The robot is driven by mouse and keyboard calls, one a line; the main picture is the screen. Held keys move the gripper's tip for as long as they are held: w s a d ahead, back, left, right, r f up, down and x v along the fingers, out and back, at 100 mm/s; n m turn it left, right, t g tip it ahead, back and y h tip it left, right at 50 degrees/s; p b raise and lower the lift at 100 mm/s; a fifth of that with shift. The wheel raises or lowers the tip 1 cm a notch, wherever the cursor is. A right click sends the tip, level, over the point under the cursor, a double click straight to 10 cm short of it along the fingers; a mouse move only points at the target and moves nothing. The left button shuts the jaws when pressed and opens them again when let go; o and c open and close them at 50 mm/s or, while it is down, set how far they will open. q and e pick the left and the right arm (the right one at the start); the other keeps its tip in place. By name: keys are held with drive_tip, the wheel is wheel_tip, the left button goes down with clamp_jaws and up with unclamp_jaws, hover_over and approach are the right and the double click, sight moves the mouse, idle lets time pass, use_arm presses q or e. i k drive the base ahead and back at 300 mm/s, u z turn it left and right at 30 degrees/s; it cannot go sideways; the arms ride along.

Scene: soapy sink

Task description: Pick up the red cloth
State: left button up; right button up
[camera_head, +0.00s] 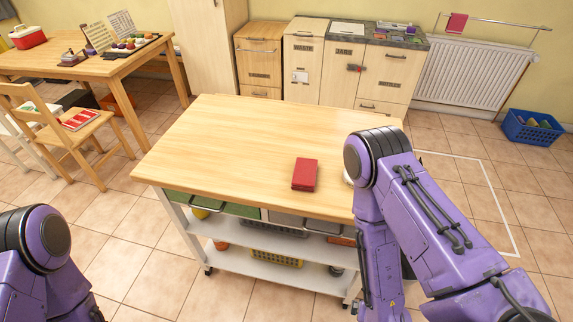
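A red cloth (457,23) hangs over the left part of the rail above the radiator at the back right. A flat red rectangular thing (305,174) lies on the wooden top of the trolley, left of my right arm; I cannot tell whether it is a folded cloth or a box. My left arm shows only at the lower left corner and my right arm at the lower right. Neither gripper shows in the view, so I cannot see what they hold.
The trolley's wooden top (230,135) is mostly bare; a pale thing on it is mostly hidden behind my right arm. A white radiator (475,72) and a blue basket (532,127) stand at the right. A chair (75,130) and table (85,66) stand at the left.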

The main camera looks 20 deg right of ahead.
sight(303, 177)
drive_tip(key=k, duration=1.3)
drive_tip(key=z, duration=0.75)
drive_tip(key=i, duration=1.05)
drive_tip(key=u, duration=0.35)
